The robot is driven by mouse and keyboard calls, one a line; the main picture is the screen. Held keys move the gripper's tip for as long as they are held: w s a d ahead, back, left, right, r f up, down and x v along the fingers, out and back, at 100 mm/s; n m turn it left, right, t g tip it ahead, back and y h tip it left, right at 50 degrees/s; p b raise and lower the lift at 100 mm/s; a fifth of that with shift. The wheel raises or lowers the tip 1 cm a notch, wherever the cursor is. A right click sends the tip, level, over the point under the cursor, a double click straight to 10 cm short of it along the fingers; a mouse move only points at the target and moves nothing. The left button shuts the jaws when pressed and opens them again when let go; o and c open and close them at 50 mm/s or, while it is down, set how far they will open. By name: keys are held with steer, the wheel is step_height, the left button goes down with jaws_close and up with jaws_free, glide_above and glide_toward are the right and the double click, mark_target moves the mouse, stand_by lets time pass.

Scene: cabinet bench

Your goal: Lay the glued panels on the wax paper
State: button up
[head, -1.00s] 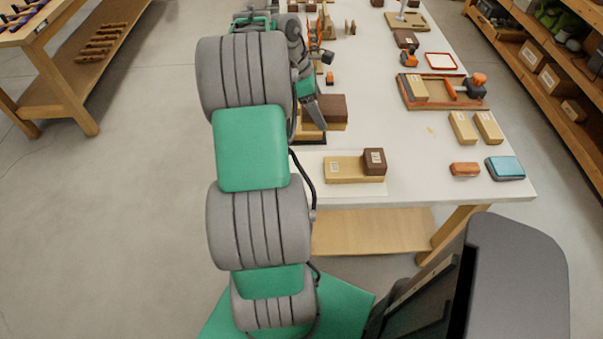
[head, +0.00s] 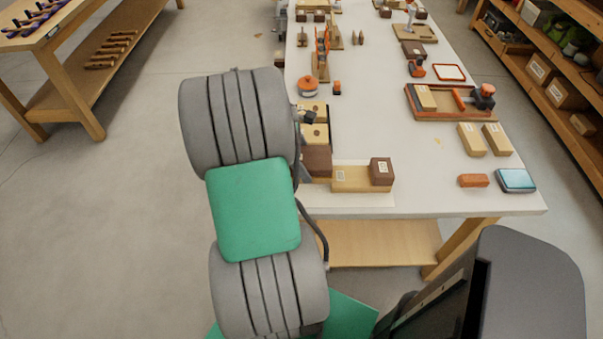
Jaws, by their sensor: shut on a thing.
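A light wood panel (head: 355,182) with a brown block (head: 381,171) on its right end lies on the pale wax paper (head: 365,203) at the near left of the bench. My gripper (head: 304,170) is mostly hidden behind my arm; only a dark grey part shows. It is shut on what looks like a second brown piece (head: 318,160), which has a light strip under its right side. This piece is just left of the lying panel; I cannot tell whether it touches the panel or the paper. Light pieces with dark spots (head: 314,133) sit just behind it.
An orange-rimmed tray (head: 445,109) with a wood block stands at mid bench. Orange clamps (head: 322,50) stand behind. Bench between is mostly clear.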

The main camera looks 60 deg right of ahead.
steer(key=f, duration=0.1)
steer(key=a+f, duration=0.1)
steer(key=f, duration=0.1)
steer(key=shift+w+f, duration=0.15)
steer(key=shift+f, duration=0.4)
steer(key=shift+f, duration=0.1)
steer(key=o, duration=1.5)
steer(key=p+v, duration=0.1)
steer(key=v, duration=1.1)
steer(key=w+a+r+m+t+h, duration=0.1)
steer(key=w+a+r+m+t, duration=0.2)
steer(key=w+a, duration=0.85)
steer(key=a+t+y, duration=0.1)
steer(key=a, duration=0.7)
steer(key=s+a+m+t+y, duration=0.1)
steer(key=a+t, duration=0.1)
steer(key=a, duration=0.5)
steer(key=a+r+m+t+y, duration=0.1)
steer(key=a, duration=0.7)
steer(key=shift+s+a+r, duration=0.1)
steer(key=shift+s+a, duration=0.1)
steer(key=shift+a, duration=0.1)
